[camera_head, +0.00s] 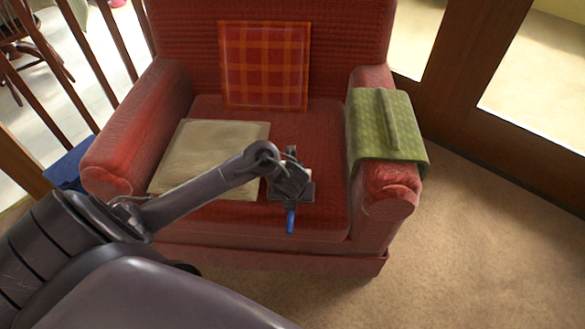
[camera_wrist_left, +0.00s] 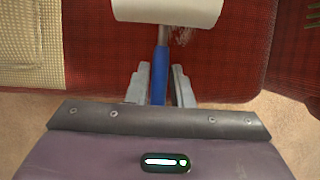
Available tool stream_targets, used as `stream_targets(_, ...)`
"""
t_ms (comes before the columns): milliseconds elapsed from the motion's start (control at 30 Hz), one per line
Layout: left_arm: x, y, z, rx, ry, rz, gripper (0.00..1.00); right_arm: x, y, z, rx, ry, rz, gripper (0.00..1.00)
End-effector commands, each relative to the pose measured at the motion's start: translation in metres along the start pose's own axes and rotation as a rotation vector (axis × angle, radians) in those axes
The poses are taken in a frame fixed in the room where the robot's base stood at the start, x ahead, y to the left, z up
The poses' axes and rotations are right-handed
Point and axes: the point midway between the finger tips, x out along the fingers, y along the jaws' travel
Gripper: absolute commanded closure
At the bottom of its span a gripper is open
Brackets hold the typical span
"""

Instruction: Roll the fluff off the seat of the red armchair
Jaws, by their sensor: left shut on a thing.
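The red armchair (camera_head: 222,215) faces me, with its red seat (camera_head: 325,150) in front of my left arm. My left gripper (camera_wrist_left: 160,78) is over the front part of the seat, shut on the blue handle (camera_wrist_left: 159,66) of a lint roller. The blue handle end also shows below the gripper in the head view (camera_head: 291,221). The roller's white cylinder (camera_wrist_left: 168,10) lies over the red seat in the wrist view. A wispy grey patch of fluff (camera_wrist_left: 183,34) shows just below the cylinder, right of the handle. Whether the cylinder touches the seat cannot be told. My right gripper is not in view.
A beige flat cushion (camera_head: 215,140) lies on the seat's left part. A plaid cushion (camera_head: 264,65) leans on the backrest. A green cloth (camera_head: 408,140) with a slim strip on it drapes the right armrest. Carpet (camera_head: 465,240) is clear at right.

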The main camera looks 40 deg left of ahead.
Motion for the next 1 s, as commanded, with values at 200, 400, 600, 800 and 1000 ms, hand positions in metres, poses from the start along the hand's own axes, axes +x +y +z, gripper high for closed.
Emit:
stream_targets(200,0.000,0.000,0.000,-0.001,-0.001,0.000,0.98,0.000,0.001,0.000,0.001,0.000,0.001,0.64)
stream_targets(400,0.004,0.000,-0.001,-0.001,-0.001,0.000,0.98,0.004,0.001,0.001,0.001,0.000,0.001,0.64)
stream_targets(600,0.007,0.000,-0.002,-0.001,-0.002,0.000,0.98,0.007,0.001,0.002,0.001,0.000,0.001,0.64)
stream_targets(800,0.011,0.000,-0.004,-0.001,-0.002,0.000,0.98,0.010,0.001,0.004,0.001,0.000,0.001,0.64)
stream_targets(1000,0.015,0.000,-0.006,-0.001,-0.001,0.000,0.98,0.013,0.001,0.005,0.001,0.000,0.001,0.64)
